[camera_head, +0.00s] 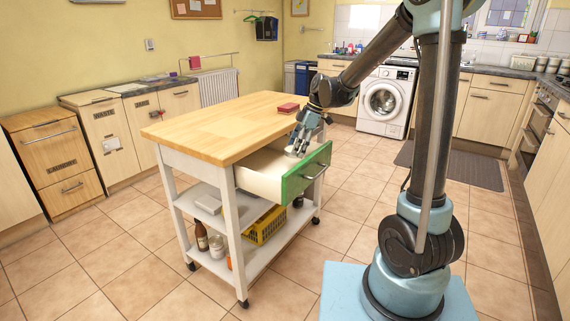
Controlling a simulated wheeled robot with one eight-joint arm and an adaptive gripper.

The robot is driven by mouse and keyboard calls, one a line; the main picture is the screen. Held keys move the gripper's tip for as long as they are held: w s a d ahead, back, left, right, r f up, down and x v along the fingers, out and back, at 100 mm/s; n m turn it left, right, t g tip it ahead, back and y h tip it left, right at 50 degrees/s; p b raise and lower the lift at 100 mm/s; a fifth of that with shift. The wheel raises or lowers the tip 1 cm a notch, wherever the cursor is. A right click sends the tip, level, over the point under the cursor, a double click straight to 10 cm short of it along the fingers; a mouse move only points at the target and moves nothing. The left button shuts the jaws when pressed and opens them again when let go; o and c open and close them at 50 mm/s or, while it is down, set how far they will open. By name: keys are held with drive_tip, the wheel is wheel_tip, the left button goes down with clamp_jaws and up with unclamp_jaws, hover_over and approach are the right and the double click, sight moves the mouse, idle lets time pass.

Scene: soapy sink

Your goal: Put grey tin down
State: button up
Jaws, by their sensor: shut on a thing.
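My gripper (295,148) points down into the open drawer of the kitchen trolley. It is shut on a small light grey thing, the grey tin (291,154), which shows only partly at the fingertips. The tin is low inside the drawer, near its inner end; I cannot tell whether it touches the drawer floor. The rest of the tin is hidden by my fingers.
The trolley's wooden top (215,128) is mostly clear, with a red book-like thing (288,108) near its far right edge. Lower shelves hold a grey box (208,204), a brown bottle (201,236), jars and a yellow basket (265,226). Tiled floor around is open.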

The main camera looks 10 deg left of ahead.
sight(283, 169)
wheel_tip(283, 169, down, 5)
drive_tip(key=shift+f, duration=0.1)
drive_tip(key=a, duration=0.2)
drive_tip(key=s+a, duration=0.1)
drive_tip(key=a, duration=0.1)
drive_tip(key=shift+f, duration=0.6)
drive_tip(key=o, duration=1.1)
drive_tip(key=shift+o, duration=0.2)
